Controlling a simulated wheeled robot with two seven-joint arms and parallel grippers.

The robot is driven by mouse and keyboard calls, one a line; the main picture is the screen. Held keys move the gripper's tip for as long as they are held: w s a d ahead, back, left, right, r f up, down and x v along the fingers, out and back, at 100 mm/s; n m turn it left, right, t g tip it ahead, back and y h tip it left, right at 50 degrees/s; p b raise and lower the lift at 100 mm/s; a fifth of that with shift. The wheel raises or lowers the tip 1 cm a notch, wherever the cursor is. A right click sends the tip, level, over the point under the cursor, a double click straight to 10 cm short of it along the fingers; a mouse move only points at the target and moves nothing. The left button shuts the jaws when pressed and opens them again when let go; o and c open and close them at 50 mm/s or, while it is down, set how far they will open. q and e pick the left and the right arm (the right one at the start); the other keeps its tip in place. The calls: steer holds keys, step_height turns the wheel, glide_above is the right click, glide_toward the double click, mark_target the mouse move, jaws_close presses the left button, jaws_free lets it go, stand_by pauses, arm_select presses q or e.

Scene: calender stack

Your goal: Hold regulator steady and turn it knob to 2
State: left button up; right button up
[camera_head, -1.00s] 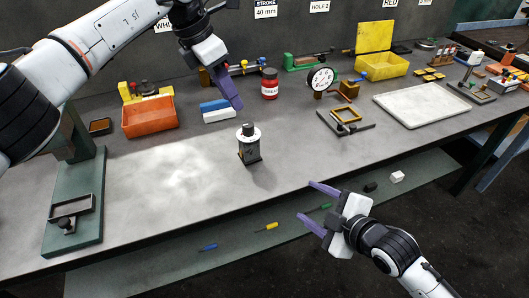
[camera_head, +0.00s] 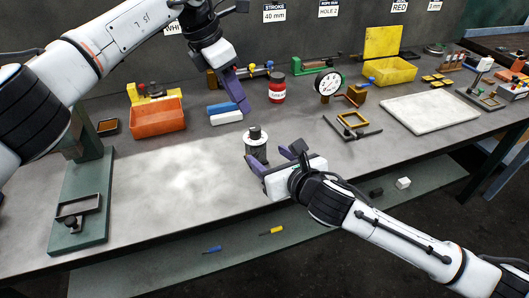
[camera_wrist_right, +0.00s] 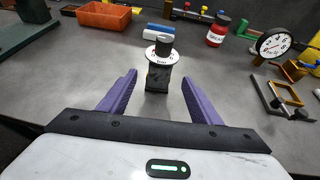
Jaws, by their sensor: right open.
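The regulator is a small dark block (camera_head: 256,153) with a white numbered dial and a black knob (camera_head: 254,132) on top. It stands upright on the table; it also shows in the right wrist view (camera_wrist_right: 158,76). My right gripper (camera_head: 272,157) is open and empty, low in front of the regulator. In the right wrist view its purple fingers (camera_wrist_right: 160,80) point at the regulator, which lies centred between their tips and slightly beyond them. My left gripper (camera_head: 240,104) hangs above and behind the regulator, apart from it; its fingers overlap, so its opening is unclear.
Blue and white blocks (camera_head: 226,118) lie behind the regulator, with an orange bin (camera_head: 157,119) to the left. A red jar (camera_head: 277,92) and a dial gauge (camera_head: 328,83) stand behind right. The table is clear left of the regulator.

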mark_target(259, 149)
steer(key=x, duration=0.9)
steer(key=shift+w+f, duration=0.2)
steer(key=shift+w, duration=0.05)
steer(key=shift+c, duration=0.2)
